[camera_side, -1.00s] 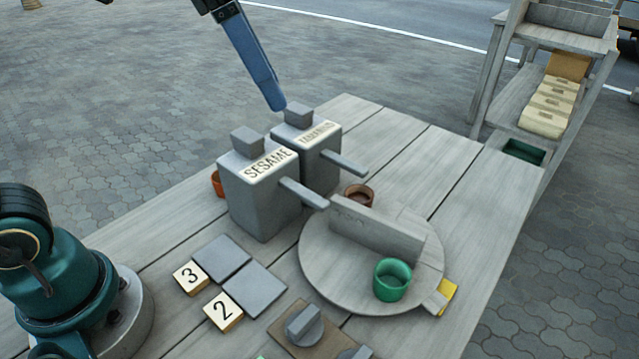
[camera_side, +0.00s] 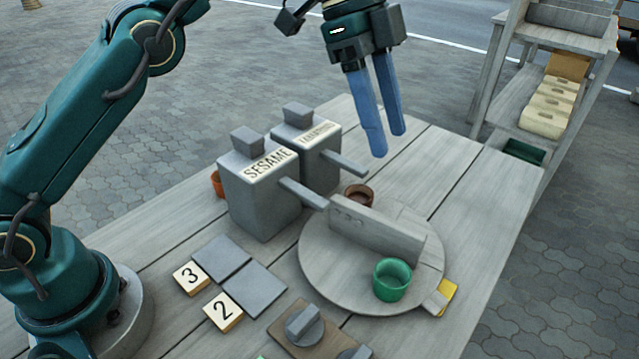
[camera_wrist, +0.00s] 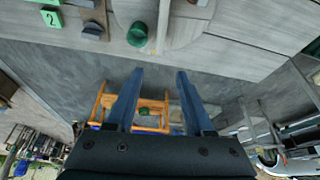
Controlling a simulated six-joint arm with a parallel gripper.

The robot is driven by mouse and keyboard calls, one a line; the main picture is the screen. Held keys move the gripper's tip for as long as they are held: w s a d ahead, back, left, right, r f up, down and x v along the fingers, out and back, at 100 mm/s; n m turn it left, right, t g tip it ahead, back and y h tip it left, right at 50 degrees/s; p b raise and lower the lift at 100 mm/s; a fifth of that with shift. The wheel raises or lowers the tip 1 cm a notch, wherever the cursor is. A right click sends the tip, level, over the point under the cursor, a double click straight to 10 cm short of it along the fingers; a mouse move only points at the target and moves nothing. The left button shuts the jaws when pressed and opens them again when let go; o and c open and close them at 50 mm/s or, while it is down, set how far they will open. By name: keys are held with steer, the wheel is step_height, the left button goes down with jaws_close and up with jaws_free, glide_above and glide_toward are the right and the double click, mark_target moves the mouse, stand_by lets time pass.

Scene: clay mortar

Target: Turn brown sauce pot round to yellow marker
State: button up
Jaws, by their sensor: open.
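The brown sauce pot (camera_side: 359,195) sits at the far side of the round grey turntable (camera_side: 328,262), behind its upright divider (camera_side: 375,232); the divider partly hides it. A green pot (camera_side: 393,279) stands on the near side of the divider and also shows in the wrist view (camera_wrist: 137,34). The yellow marker (camera_side: 449,291) lies at the turntable's right rim, beside a small grey tab, nearest the green pot. My gripper (camera_side: 388,145) is open and empty, high above the table's far part, with its blue fingers pointing down. In the wrist view my gripper (camera_wrist: 160,72) holds nothing.
Two grey dispensers, SESAME (camera_side: 262,190) and another (camera_side: 312,150), stand left of the turntable, their levers reaching toward it. An orange pot (camera_side: 217,184) is partly hidden behind. A shelf (camera_side: 520,100) stands right.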

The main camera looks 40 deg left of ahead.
mark_target(381, 233)
step_height(381, 233, down, 13)
steer(key=shift+f, duration=0.15)
steer(key=shift+x, duration=2.65)
jaws_close()
